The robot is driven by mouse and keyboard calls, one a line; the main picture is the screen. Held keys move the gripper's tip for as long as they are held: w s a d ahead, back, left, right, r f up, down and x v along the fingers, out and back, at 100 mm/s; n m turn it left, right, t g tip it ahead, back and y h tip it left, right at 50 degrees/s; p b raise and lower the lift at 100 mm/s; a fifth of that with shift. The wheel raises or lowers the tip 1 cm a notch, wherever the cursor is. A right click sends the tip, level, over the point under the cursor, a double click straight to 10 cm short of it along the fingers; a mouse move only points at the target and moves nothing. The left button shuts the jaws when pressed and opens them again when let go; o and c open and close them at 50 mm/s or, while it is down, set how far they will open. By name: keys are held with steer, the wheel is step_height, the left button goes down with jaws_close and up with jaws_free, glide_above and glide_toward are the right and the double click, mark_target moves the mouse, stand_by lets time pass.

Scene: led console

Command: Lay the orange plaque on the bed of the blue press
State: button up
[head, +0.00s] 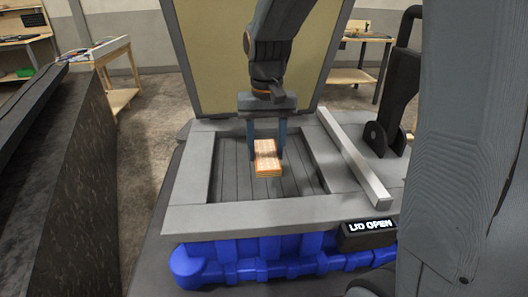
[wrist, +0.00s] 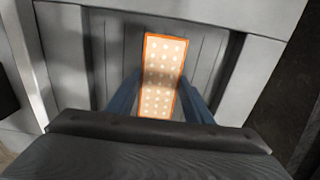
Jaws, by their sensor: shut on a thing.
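The orange plaque (head: 267,160) is a small block with rows of pale dots on its face. My gripper (head: 267,150) is shut on it, with one blue finger on each side. In the wrist view the plaque (wrist: 161,75) sits between the fingers (wrist: 162,98) and reaches out beyond them. The blue press (head: 285,257) stands below, with a grey frame around a dark slatted bed (head: 225,170). The plaque is over the middle of this bed, inside the frame. I cannot tell whether it touches the slats. The press's lid (head: 240,55) stands raised behind the bed.
A dark console (head: 60,185) is at left. Wooden workbenches stand behind.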

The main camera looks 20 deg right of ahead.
mark_target(264, 141)
steer(key=w, duration=0.2)
steer(key=w+d+p, duration=0.1)
steer(key=w, duration=0.4)
steer(key=shift+d+p, duration=0.25)
steer(key=shift+p, duration=0.05)
step_height(264, 141, down, 2)
steer(key=shift+f+p, duration=0.15)
steer(key=shift+p, duration=0.15)
step_height(264, 141, down, 4)
steer(key=shift+r+p, duration=0.2)
steer(key=shift+p, duration=0.35)
steer(key=shift+w+f+p, duration=0.25)
steer(key=shift+f+p, duration=0.1)
steer(key=shift+f, duration=0.2)
steer(key=shift+f, duration=0.2)
steer(key=o, duration=1.1)
steer(key=shift+r, duration=0.1)
